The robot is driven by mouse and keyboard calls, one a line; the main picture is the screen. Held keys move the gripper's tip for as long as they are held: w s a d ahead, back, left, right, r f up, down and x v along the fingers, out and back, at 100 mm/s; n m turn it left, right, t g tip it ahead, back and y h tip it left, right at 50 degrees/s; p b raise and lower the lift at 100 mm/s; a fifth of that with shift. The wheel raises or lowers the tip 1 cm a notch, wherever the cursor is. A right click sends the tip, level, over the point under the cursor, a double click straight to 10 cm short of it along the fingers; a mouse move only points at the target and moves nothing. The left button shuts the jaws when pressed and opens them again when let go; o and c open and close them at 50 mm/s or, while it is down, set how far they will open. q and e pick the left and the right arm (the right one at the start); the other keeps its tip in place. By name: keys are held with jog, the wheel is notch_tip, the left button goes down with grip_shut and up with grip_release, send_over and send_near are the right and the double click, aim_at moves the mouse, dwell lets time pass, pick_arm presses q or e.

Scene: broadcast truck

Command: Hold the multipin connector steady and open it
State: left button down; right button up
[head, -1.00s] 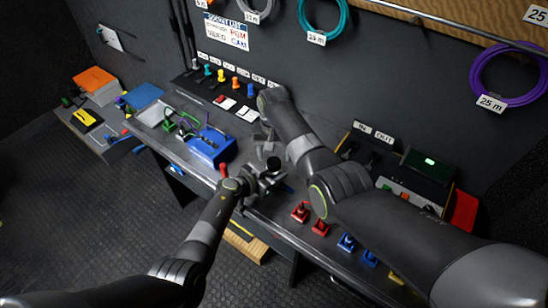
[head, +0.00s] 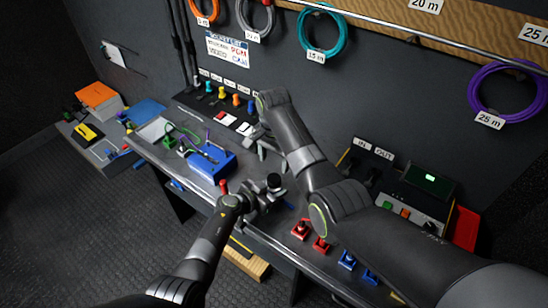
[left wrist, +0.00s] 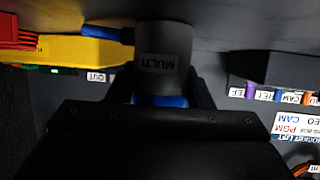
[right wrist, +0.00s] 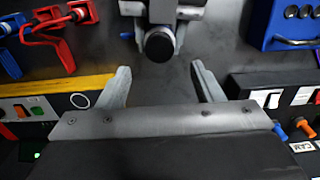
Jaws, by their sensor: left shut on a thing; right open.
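The multipin connector is a dark cylinder (head: 274,182) held above the bench front. In the left wrist view it carries a MULTI label (left wrist: 160,62), with a blue band (left wrist: 160,101) between the fingers. My left gripper (head: 265,194) is shut on it from below. In the right wrist view the connector's round dark end (right wrist: 158,45) faces me, just beyond my right fingertips. My right gripper (right wrist: 160,78) is open and empty, its two fingers apart with a gap to the connector. In the head view the right gripper (head: 264,151) is behind it, partly hidden by its own arm.
A blue box (head: 212,162) stands left on the bench. Red latches (head: 301,230) and blue latches (head: 347,260) lie along the bench's front right. A panel with coloured plugs (head: 222,92) is at the back. Coiled cables (head: 322,30) hang on the wall.

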aim_at(274, 178)
jog(key=shift+f, duration=3.7)
jog(key=c, duration=1.1)
jog(key=shift+o, duration=0.2)
jog(key=n, duration=0.6)
jog(key=shift+n, duration=0.4)
jog(key=o, duration=1.1)
jog(key=shift+c, duration=0.2)
